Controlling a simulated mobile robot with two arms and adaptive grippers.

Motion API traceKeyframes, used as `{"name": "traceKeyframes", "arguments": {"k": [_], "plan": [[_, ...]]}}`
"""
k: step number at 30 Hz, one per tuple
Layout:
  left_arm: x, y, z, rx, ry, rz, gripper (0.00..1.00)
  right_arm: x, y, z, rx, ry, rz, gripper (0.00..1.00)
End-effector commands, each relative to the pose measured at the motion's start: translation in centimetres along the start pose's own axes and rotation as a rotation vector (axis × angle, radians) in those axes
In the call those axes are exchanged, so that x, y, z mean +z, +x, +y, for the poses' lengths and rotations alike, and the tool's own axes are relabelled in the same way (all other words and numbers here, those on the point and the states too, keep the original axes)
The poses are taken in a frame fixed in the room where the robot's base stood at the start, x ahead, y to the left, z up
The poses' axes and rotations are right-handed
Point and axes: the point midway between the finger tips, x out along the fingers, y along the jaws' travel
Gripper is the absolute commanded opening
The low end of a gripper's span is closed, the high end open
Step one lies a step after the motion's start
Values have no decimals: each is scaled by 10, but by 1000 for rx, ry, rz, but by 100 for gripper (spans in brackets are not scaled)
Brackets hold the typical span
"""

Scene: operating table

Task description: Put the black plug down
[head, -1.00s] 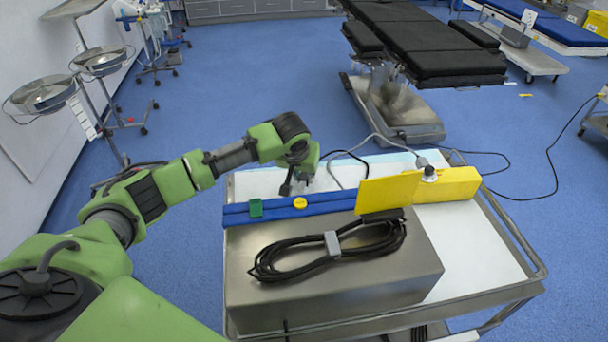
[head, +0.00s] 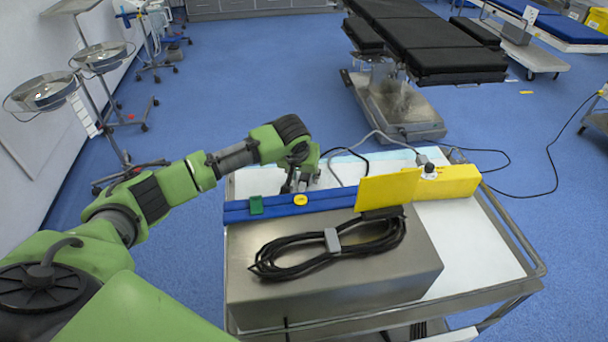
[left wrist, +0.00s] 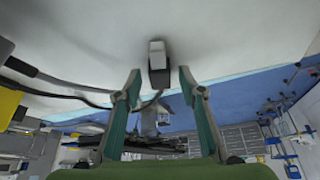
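My left gripper (head: 295,186) is low over the far left part of the white cart top, behind the blue bar. In the left wrist view its two green-sided fingers (left wrist: 159,73) are spread wide. A black plug with a pale grey end (left wrist: 159,77) shows between and beyond the fingertips, against the white surface, with a visible gap to each finger. In the head view the plug is hidden or too small to tell at the gripper. My right gripper is not in view.
The blue bar (head: 325,203) and yellow block (head: 447,183) cross the cart in front of the gripper. A coiled black cable (head: 285,258) lies on a metal box (head: 335,290). A grey connector (head: 421,160) lies farther right. The cart's right side (head: 480,245) is clear.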

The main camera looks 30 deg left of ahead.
Motion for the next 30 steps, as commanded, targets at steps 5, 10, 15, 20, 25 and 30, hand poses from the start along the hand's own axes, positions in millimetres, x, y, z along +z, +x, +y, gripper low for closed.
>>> {"name": "traceKeyframes", "arguments": {"k": [5,10,15,20,25,30], "plan": [[-3,-5,0,0,0,3,37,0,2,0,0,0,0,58],[-7,-32,0,2,0,3,37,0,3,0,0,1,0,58],[-7,-72,0,2,1,4,37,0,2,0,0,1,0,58],[-6,-103,0,1,1,3,37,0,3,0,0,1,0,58],[-6,-124,0,1,0,1,37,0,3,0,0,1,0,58],[-6,-131,0,0,-1,0,37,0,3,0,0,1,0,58]]}}
